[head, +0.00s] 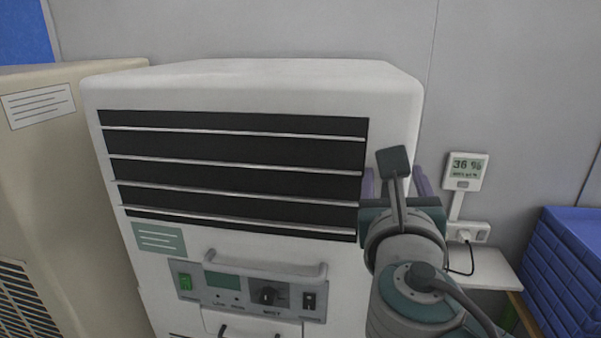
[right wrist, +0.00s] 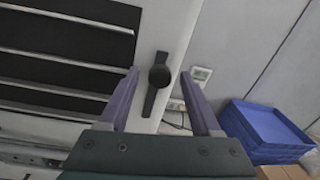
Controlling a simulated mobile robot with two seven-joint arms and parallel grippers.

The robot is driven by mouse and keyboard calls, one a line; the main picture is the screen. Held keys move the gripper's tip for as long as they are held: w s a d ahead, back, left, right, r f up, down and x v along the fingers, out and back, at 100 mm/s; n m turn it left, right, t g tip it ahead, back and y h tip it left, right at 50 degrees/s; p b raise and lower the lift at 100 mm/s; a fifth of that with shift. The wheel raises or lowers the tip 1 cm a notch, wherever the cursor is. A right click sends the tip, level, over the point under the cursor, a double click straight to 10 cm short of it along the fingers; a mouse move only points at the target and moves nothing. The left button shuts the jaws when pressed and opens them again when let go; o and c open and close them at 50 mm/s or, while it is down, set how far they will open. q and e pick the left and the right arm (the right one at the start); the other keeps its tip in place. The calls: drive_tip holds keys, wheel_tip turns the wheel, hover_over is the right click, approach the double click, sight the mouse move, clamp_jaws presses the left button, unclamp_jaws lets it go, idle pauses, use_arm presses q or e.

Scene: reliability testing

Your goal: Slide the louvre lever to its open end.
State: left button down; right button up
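The louvre lever (right wrist: 160,76) shows in the right wrist view as a round dark knob on a dark upright slot beside the louvre. In the head view it is hidden behind my right gripper. My right gripper (right wrist: 160,76) is open, with one purple finger on each side of the knob in the picture. I cannot tell whether the fingers reach around the knob or stop short of it. In the head view the right gripper (head: 396,184) is at the right edge of the cabinet front. The louvre (head: 235,173) has dark gaps between thin pale slats. My left gripper is not in view.
The white cabinet (head: 250,80) has a control panel (head: 245,291) and a handle (head: 265,268) below the louvre. A beige cabinet (head: 60,180) stands close on the left. A wall display (head: 465,171) reads 36 %. Blue trays (head: 575,265) are stacked at the right.

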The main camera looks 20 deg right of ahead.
drive_tip(key=b+v, duration=0.3)
drive_tip(key=v, duration=0.7)
drive_tip(key=shift+d, duration=0.1)
idle(0.3)
